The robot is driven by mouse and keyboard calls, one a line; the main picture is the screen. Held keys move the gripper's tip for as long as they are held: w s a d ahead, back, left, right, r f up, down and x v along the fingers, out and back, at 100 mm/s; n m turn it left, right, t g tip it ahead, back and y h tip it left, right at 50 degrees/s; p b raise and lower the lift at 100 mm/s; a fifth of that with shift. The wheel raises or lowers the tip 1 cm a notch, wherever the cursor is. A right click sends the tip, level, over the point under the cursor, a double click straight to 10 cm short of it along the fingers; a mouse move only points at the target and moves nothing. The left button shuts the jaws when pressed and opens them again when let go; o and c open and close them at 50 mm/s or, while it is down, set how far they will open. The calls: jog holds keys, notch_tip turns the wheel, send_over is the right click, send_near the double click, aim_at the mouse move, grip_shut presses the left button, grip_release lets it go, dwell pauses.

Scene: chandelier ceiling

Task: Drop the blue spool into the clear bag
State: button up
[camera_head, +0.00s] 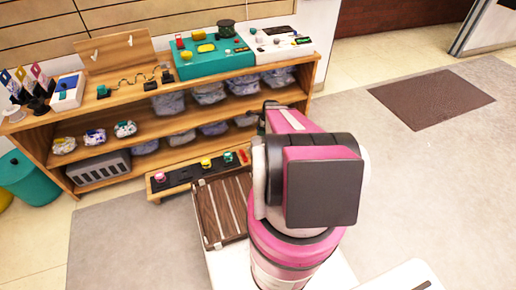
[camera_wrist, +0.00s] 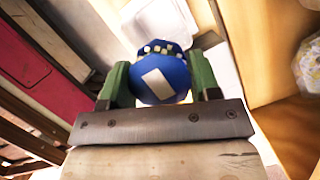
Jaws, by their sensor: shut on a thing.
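In the wrist view, my gripper (camera_wrist: 161,78) has its two green fingers closed on either side of the blue spool (camera_wrist: 178,72). The spool is rounded, with a white label on its face and a beaded-looking pale rim at its top. In the head view my arm hides the spool and most of the gripper. Several clear bags (camera_head: 209,94) lie on the middle and lower shelves; I cannot tell which one the task names. Part of a clear bag (camera_wrist: 308,66) shows at the wrist view's right edge, apart from the spool.
A wooden shelf unit (camera_head: 45,128) stands at the left, with a teal case (camera_head: 212,60) on top. A low wooden rack (camera_head: 196,174) and a slatted brown board (camera_head: 222,207) lie before it. A teal bin (camera_head: 27,178) stands far left.

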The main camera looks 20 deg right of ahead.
jog(key=shift+f, duration=0.4)
jog(key=o, duration=1)
jog(key=shift+o, duration=0.2)
jog(key=v, duration=1)
jog(key=shift+r, duration=0.4)
